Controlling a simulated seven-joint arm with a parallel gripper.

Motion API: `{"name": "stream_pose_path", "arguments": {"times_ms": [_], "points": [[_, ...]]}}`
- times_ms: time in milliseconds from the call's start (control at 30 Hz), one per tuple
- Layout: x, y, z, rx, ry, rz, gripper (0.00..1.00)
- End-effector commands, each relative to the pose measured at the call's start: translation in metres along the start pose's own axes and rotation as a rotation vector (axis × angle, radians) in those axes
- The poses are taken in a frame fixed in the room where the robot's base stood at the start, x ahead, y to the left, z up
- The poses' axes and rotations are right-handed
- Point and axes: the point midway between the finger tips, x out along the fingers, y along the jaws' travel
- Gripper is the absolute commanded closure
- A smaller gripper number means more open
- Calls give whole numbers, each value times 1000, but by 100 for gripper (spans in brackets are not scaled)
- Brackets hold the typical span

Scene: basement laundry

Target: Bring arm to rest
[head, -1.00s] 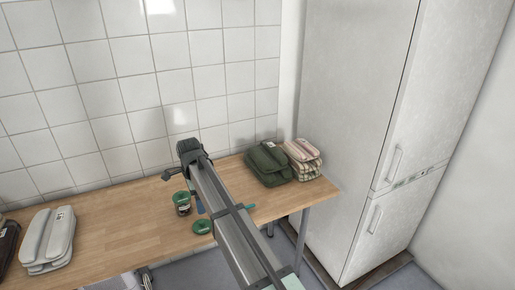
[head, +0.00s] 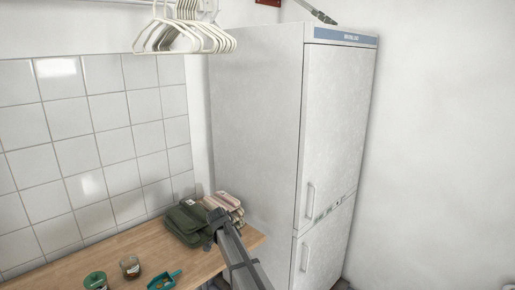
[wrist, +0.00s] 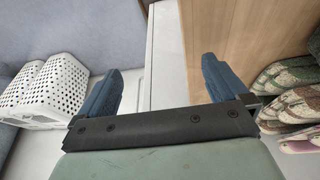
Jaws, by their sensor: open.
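My gripper (head: 218,214) is at the end of my arm, in front of the green bag in the head view. In the wrist view, the two blue fingers of my gripper (wrist: 160,84) stand wide apart with nothing between them. In the head view, the fingertips are too small to make out, and I cannot tell whether they touch the bag.
A wooden table (head: 120,256) holds a green bag (head: 186,222), a checked bag (head: 223,202), a glass jar (head: 130,267), a green-lidded jar (head: 96,281) and a teal scoop (head: 164,280). A tall fridge (head: 335,130) stands right. White baskets (wrist: 55,88) show in the wrist view.

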Motion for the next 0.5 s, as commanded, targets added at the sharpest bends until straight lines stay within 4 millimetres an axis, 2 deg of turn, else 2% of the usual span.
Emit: {"name": "stream_pose_path", "arguments": {"times_ms": [33,100,133,167,200,367,500], "points": [[13,11,-18,2,14,12,0],[28,24,-41,-2,36,27,0],[34,30,-50,-3,44,34,0],[42,37,-51,-13,43,41,0],[54,47,-41,-37,27,50,0],[103,86,-19,-123,-29,87,0],[148,129,5,-207,-91,121,0]]}}
